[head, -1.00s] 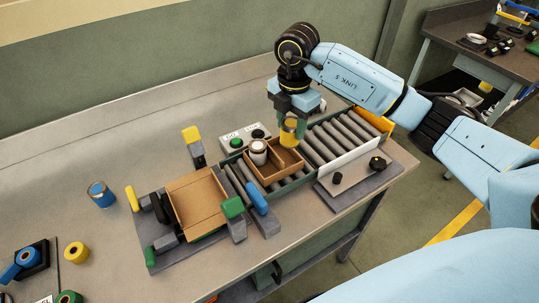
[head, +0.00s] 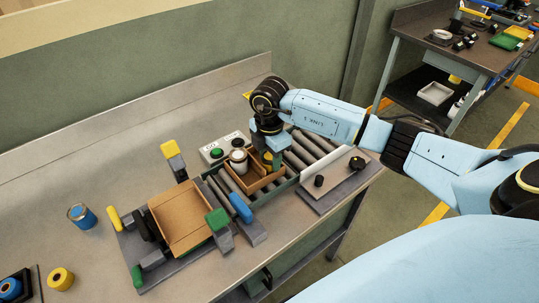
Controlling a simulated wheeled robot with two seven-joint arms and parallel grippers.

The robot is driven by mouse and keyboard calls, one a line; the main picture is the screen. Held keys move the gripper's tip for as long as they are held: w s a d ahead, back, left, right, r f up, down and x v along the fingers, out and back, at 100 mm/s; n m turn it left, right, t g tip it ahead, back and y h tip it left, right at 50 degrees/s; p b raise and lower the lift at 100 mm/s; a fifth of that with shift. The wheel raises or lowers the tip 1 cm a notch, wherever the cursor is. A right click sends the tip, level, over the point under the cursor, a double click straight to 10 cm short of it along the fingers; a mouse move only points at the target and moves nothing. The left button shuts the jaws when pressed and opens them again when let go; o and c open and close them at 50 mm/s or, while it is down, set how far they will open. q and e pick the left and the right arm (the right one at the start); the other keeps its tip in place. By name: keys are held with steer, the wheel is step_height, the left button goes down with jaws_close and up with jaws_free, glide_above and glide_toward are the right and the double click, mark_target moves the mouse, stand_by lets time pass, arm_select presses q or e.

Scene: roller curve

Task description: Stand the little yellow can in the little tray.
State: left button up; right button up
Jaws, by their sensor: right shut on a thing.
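The little yellow can (head: 267,158) is held in my right gripper (head: 270,159), which is shut on it. The little tray (head: 268,181) is a brown box with a divider on the roller track. The can is at the tray's right compartment, low and roughly upright; its base is hidden, so I cannot tell whether it touches the floor. A white-grey can (head: 238,160) stands in the left compartment. My left gripper is not in view.
A larger open brown box (head: 180,215) sits left of the rollers (head: 300,150), among yellow, green and blue clamps. A button box (head: 217,151) stands behind. A blue can (head: 82,216) and a yellow ring (head: 60,279) lie left. The back left tabletop is clear.

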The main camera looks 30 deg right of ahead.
mark_target(270, 155)
steer(key=shift+f, duration=0.15)
steer(key=o, duration=1.2)
steer(key=shift+c, duration=0.2)
step_height(270, 155, up, 12)
steer(key=b, duration=0.1)
steer(key=shift+r, duration=0.2)
